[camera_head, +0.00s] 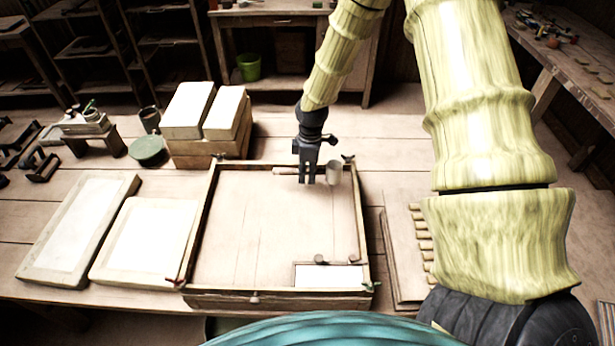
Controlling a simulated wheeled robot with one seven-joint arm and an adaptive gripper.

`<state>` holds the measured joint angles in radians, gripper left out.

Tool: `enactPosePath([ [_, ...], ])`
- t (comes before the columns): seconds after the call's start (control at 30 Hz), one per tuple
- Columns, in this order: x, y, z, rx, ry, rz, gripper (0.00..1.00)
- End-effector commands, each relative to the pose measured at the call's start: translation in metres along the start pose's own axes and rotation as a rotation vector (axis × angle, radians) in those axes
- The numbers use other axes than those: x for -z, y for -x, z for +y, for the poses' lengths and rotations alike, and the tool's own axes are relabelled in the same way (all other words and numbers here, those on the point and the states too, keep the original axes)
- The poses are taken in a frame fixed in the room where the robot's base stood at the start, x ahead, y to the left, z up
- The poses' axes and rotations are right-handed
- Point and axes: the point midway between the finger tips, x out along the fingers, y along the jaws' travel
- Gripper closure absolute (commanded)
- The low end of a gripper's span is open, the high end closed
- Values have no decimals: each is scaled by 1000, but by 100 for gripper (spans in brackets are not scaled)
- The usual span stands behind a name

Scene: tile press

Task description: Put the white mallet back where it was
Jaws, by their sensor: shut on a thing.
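The white mallet has a pale cylindrical head (334,173) and a brown handle (285,171) that points left. My gripper (307,178) points down and is shut on the mallet's handle, just left of the head. The mallet lies roughly level over the far part of the shallow wooden tray (228,291), near its back rim. I cannot tell whether the mallet touches the tray floor or hangs a little above it. The fingers hide the middle of the handle.
Inside the tray, a small framed white tile (330,276) sits at the near right corner. White slabs (150,240) lie to the left. White blocks (188,110) on a wooden box and a green round pot (148,150) stand behind left. A slatted board (402,260) lies right.

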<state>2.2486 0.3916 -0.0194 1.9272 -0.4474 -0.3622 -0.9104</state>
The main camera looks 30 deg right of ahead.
Motion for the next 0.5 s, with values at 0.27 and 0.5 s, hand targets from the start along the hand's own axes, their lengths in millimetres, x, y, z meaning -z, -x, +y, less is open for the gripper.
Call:
enactPosePath([
  [0.27, -2, -11, 2, 2, 1, -2, 100],
  [0.5, -2, -30, 4, 1, 1, 0, 100],
])
